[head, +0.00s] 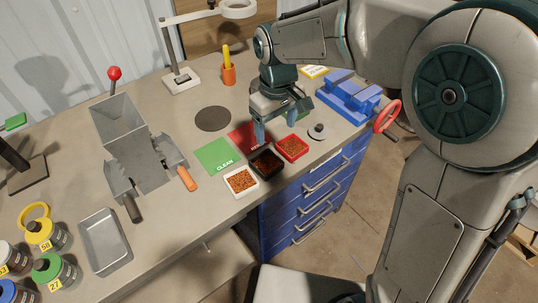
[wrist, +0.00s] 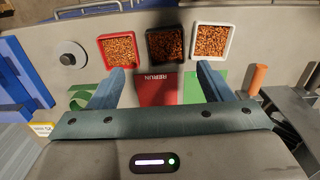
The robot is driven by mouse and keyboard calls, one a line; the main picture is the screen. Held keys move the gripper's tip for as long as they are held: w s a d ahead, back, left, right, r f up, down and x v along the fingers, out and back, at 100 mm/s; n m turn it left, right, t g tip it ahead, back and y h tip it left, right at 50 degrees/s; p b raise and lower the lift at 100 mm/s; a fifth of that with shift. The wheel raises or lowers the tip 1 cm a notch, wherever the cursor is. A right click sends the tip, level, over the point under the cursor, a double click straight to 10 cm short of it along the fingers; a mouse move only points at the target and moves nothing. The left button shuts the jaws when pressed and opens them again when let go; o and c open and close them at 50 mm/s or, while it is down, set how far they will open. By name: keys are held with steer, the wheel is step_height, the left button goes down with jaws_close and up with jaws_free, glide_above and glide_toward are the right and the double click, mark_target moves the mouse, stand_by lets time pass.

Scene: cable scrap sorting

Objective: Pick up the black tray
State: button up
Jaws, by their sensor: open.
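The black tray (head: 267,164) holds copper-coloured scrap and sits near the table's front edge, between the white tray (head: 240,181) and the red tray (head: 291,148). In the wrist view the black tray (wrist: 165,44) is at the top middle, beyond the fingertips. My gripper (head: 275,136) is open and empty above the table, just behind the black tray in the head view. Its two blue fingers (wrist: 160,78) show in the wrist view, spread wider than the black tray and apart from it.
A red RERUN mat (wrist: 157,89) and a green CLEAN mat (head: 219,156) lie beside the trays. A blue vise (head: 350,97) stands at the right, a grey hopper machine (head: 133,150) at the left. A small round weight-like disc (head: 317,131) is right of the red tray.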

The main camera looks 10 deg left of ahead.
steer(key=a, duration=0.1)
glide_above(268, 166)
steer(key=shift+n, duration=0.3)
steer(key=f, duration=0.9)
steer(key=shift+s+d, duration=0.2)
steer(key=shift+d, duration=0.05)
steer(key=shift+w+a+f+p, duration=0.15)
steer(key=shift+f+p, duration=0.2)
steer(key=shift+f, duration=1)
steer(key=shift+w+a+f+p, duration=0.1)
steer(key=shift+f+p, duration=0.25)
steer(key=shift+f, duration=0.95)
steer(key=c, duration=0.7)
